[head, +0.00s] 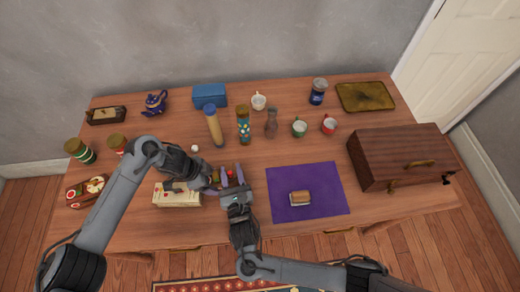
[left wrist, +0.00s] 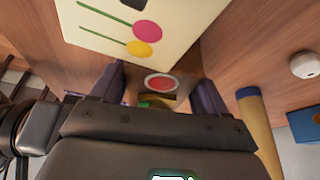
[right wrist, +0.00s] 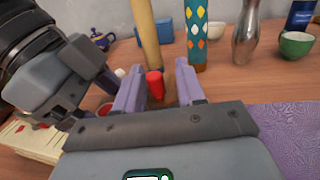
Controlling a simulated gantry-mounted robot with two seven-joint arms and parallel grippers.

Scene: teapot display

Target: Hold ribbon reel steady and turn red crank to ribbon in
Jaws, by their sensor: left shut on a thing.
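The red crank (right wrist: 154,86) stands upright between the fingers of my right gripper (right wrist: 157,88) in the right wrist view, with gaps on both sides. In the head view my right gripper (head: 229,178) is beside my left gripper (head: 214,182), and the crank shows as a small red spot between the right fingers. My left gripper (left wrist: 158,90) is shut on the ribbon reel, which is mostly hidden. A red disc with a pale rim (left wrist: 160,83) shows between the left fingers in the left wrist view.
A cream box with coloured dots (head: 177,196) lies close to my left gripper. A yellow cylinder with a blue cap (head: 213,125) and a patterned cylinder (head: 243,125) stand behind. A purple cloth (head: 322,180) lies to the right, with a wooden chest (head: 400,158) beyond it.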

